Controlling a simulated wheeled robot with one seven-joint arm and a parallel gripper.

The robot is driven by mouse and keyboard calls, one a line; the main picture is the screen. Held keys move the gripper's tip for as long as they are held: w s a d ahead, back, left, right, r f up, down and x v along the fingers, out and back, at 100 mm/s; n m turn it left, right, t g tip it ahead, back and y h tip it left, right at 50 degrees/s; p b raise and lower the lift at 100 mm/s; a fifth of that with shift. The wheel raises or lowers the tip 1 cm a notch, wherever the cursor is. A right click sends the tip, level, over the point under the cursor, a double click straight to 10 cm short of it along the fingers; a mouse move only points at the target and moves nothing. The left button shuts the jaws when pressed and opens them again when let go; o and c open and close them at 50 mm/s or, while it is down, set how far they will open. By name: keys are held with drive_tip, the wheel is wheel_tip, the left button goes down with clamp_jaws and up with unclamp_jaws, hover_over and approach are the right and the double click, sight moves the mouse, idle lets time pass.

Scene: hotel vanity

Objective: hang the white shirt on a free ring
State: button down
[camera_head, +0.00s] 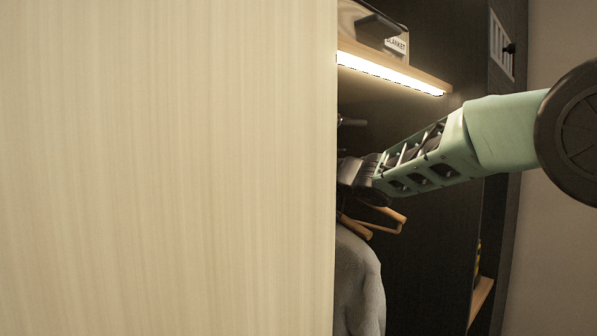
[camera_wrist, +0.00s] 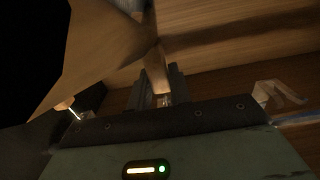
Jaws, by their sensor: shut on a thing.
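My gripper (camera_wrist: 158,88) is shut on a pale, narrow piece that looks like part of a wooden hanger (camera_wrist: 155,72) in the wrist view. In the head view my gripper (camera_head: 352,174) reaches inside the closet, its fingertips partly hidden behind the pale panel. Wooden hangers (camera_head: 384,216) show just below it. A light grey-white garment (camera_head: 356,285) hangs below these, its left side cut off by the panel; it may be the white shirt. A large tan shape (camera_wrist: 100,55), cloth or wood, fills the wrist view's upper left. I cannot make out any ring.
A pale wood panel (camera_head: 165,170) blocks the head view's left half. A lit shelf (camera_head: 390,66) with a box labelled blanket (camera_head: 396,42) is above my arm. A dark closet wall (camera_head: 430,250) stands on the right, with a lower wooden shelf (camera_head: 481,298).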

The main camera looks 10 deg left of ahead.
drive_tip(key=c, duration=1.2)
unclamp_jaws()
drive_tip(key=shift+f, duration=0.1)
drive_tip(key=b+v, duration=0.8)
drive_tip(key=v, duration=0.9)
drive_tip(key=shift+s+d, duration=0.2)
